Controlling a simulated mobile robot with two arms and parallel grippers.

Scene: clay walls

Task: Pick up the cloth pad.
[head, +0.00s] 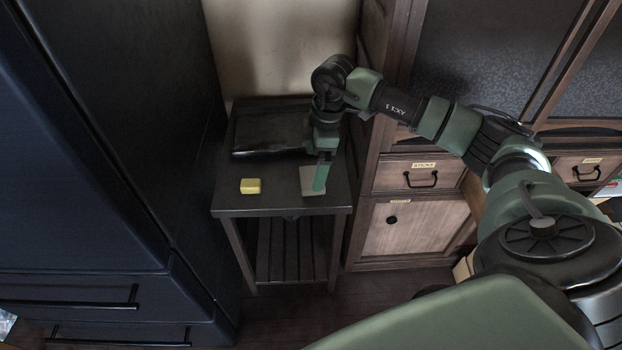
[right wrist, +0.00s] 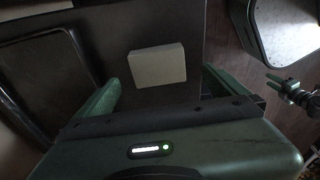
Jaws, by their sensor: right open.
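The cloth pad (head: 308,174) is a flat, pale beige-grey rectangle lying on the right part of a small dark table. In the right wrist view the pad (right wrist: 157,66) lies on the dark top between the spread fingers, a little beyond their tips. My right gripper (head: 320,178) points down over the pad, and its green finger hides part of it in the head view. The gripper (right wrist: 160,78) is open, with nothing held. I cannot tell how high the fingertips are above the table. My left gripper does not show in the head view.
A yellow block (head: 250,186) lies left of the pad on the table (head: 278,212). A dark tray-like object (head: 268,131) is at the back. A tall dark cabinet (head: 100,150) stands close on the left, and wooden drawers (head: 418,174) stand close on the right.

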